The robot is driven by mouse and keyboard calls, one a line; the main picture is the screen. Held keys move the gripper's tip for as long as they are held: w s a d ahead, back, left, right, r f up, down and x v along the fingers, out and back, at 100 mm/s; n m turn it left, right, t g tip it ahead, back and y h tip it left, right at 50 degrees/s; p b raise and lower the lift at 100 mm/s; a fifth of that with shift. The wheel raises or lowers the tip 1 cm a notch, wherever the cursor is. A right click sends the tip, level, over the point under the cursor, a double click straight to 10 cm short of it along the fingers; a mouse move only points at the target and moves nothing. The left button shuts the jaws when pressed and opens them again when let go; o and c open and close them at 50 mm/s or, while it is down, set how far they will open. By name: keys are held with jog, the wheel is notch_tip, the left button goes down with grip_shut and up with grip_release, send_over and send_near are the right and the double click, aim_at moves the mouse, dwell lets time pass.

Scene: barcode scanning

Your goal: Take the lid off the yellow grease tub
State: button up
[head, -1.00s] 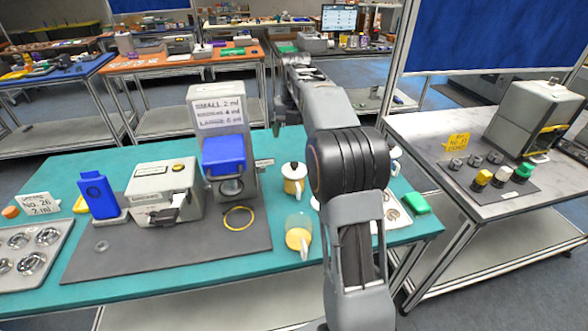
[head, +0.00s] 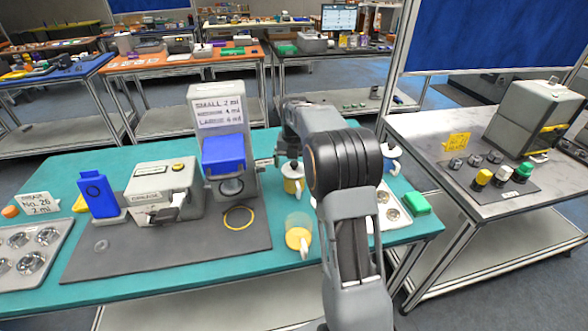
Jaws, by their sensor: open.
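The yellow grease tub (head: 292,186) stands upright on the teal bench, right of the grey dispensing machine. Its white lid (head: 293,171) is on top, and the dark knob seen earlier is now hidden behind my gripper. My gripper (head: 291,159) is open and points down right over the lid. The picture is too small to tell whether the fingers are around the knob or just above it.
A clear jug with yellow contents (head: 298,236) stands in front of the tub. A blue tub with a white lid (head: 391,160) and a green block (head: 415,203) are to the right. The grey machine with a blue block (head: 223,152) is close on the left.

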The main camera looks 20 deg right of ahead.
jog(key=shift+f, duration=1.1)
jog(key=c, duration=0.7)
